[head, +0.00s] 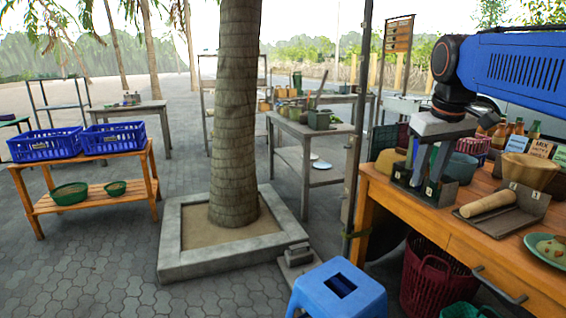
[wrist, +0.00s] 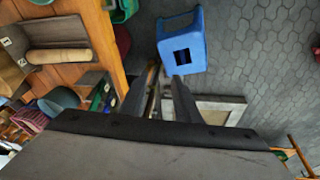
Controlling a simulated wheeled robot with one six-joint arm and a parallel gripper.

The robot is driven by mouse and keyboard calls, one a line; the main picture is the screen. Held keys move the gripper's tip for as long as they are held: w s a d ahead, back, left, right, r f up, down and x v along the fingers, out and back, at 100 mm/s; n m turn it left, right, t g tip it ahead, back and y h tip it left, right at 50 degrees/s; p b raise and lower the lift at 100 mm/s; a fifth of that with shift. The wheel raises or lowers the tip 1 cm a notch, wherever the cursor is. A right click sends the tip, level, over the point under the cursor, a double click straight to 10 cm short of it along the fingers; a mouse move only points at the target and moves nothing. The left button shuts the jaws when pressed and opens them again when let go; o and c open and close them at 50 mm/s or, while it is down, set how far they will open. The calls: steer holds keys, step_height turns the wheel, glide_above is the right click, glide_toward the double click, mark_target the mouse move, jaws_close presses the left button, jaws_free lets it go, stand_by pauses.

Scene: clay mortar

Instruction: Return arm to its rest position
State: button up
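My gripper (head: 427,180) hangs from the blue arm at the right of the head view, over the left end of the orange wooden table (head: 445,240). Its fingers point down and stand apart, with nothing seen between them. In the wrist view my gripper (wrist: 163,80) also looks open and empty, with the blue stool and paving beyond its fingers. A wooden pestle (head: 487,204) lies on a grey holder right of the gripper, apart from it. The pestle also shows at upper left in the wrist view (wrist: 60,56). A tan clay bowl (head: 530,171) sits behind the pestle.
A plate (head: 549,248) lies at the table's right. Bottles (head: 517,127) and labelled cards (head: 540,148) stand at the back. A blue stool (head: 338,290) and red basket (head: 437,282) stand below. A tree trunk (head: 235,120) rises left of the table, with open paving around.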

steer(key=s+a+f+m, duration=0.1)
steer(key=s+a+f, duration=0.1)
steer(key=s+f, duration=0.8)
steer(key=s+a+f+t, duration=0.1)
steer(key=s+a+f, duration=0.1)
steer(key=s+f, duration=0.9)
step_height(320, 180, down, 3)
steer(key=shift+m+y, duration=0.4)
